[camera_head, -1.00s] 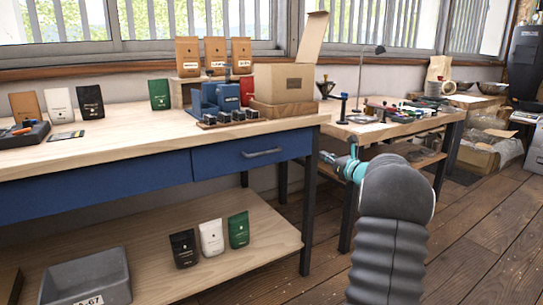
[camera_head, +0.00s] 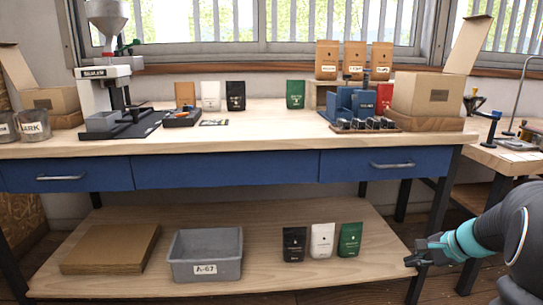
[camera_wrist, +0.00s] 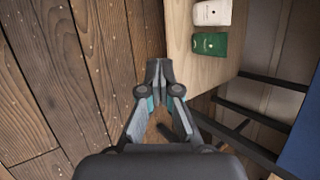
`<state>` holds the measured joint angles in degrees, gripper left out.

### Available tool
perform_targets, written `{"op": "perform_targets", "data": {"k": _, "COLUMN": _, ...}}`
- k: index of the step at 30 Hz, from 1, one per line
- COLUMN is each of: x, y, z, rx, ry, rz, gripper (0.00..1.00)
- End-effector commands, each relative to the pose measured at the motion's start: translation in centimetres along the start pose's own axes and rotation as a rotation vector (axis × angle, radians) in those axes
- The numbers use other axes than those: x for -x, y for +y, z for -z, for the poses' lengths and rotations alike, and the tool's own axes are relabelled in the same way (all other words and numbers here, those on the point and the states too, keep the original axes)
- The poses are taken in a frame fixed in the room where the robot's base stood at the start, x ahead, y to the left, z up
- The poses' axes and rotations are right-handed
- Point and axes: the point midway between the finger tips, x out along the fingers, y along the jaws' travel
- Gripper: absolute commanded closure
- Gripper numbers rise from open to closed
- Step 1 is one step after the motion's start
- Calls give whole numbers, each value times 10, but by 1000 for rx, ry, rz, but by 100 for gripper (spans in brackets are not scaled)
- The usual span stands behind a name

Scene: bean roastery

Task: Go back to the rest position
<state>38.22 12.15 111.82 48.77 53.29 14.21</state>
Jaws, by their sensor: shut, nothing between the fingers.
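My gripper (camera_head: 418,255) is at the lower right in the head view, beside the right end of the bench's lower shelf (camera_head: 375,268). In the wrist view my gripper (camera_wrist: 159,75) points down over the wooden floor, close to the shelf's edge. Its fingers are shut together with nothing between them. The arm is bent and held to the right of the bench.
The workbench (camera_head: 260,142) with blue drawers spans the view. Its lower shelf holds a grey bin (camera_head: 205,268), a flat cardboard box (camera_head: 110,248) and black, white and green bags (camera_head: 350,240). A second table (camera_head: 510,162) stands at right. Wooden floor (camera_wrist: 70,80) is clear beside the shelf.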

Motion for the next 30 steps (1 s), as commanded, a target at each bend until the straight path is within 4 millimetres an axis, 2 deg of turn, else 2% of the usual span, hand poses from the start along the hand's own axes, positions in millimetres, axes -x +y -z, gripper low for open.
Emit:
{"op": "perform_targets", "data": {"k": 1, "x": 5, "y": 12, "z": -25, "rx": 107, "ry": 5, "rz": -57, "gripper": 100}}
{"op": "perform_targets", "data": {"k": 6, "x": 21, "y": 56, "z": -86, "rx": 446, "ry": 23, "rz": -234, "gripper": 100}}
{"op": "perform_targets", "data": {"k": 12, "x": 46, "y": 102, "z": -141, "rx": 799, "ry": 47, "rz": -392, "gripper": 100}}
{"op": "perform_targets", "data": {"k": 18, "x": 71, "y": 139, "z": -182, "rx": 1093, "ry": 89, "rz": -492, "gripper": 100}}
{"op": "perform_targets", "data": {"k": 24, "x": 91, "y": 163, "z": -219, "rx": 1311, "ry": 147, "rz": -502, "gripper": 100}}
{"op": "perform_targets", "data": {"k": 30, "x": 108, "y": 163, "z": -256, "rx": 1443, "ry": 189, "rz": -408, "gripper": 100}}
